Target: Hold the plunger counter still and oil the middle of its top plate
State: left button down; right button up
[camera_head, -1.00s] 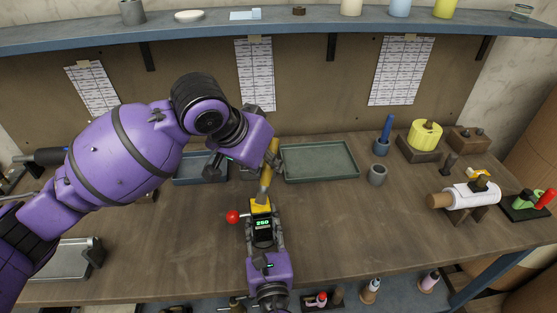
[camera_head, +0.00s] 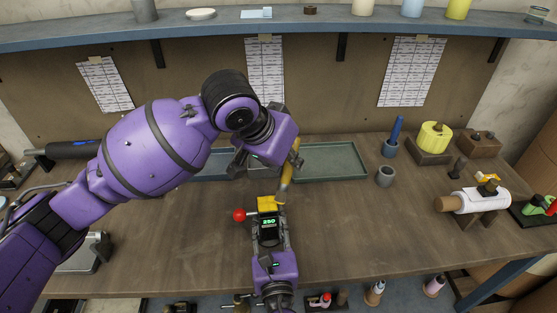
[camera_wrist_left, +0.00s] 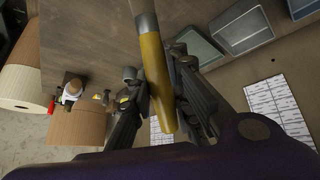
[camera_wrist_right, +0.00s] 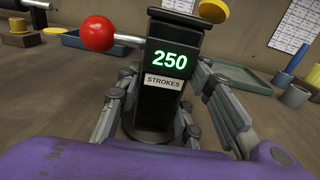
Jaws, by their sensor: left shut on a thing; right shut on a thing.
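The plunger counter (camera_head: 268,222) stands upright on the bench, a black body with a green 250 display and a red ball lever on its left. Its top plate (camera_head: 267,203) is yellow. In the right wrist view the counter (camera_wrist_right: 170,85) sits between the fingers of my right gripper (camera_head: 270,238), shut on its body. My left gripper (camera_head: 268,165) is shut on a slim yellow-and-grey oiler (camera_head: 287,180), also in the left wrist view (camera_wrist_left: 155,70).
A grey cup (camera_head: 385,176), a blue rod in a holder (camera_head: 393,138), a yellow roll (camera_head: 436,138) and a white roll (camera_head: 478,201) stand to the right.

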pick_arm(q)
jog(key=shift+w+d+r, duration=0.1)
jog(key=shift+d+r, duration=0.05)
jog(key=shift+r, duration=0.4)
jog(key=shift+d+r, duration=0.1)
jog(key=shift+r, duration=0.45)
pick_arm(e)
jog(key=shift+r, duration=0.1)
pick_arm(q)
jog(key=shift+r, duration=3)
jog(key=w+d+r, duration=0.4)
jog(key=d, duration=0.1)
jog(key=shift+w, duration=0.25)
jog(key=shift+f, duration=0.2)
pick_arm(e)
jog(key=o, duration=1.4)
jog(key=shift+f, duration=0.25)
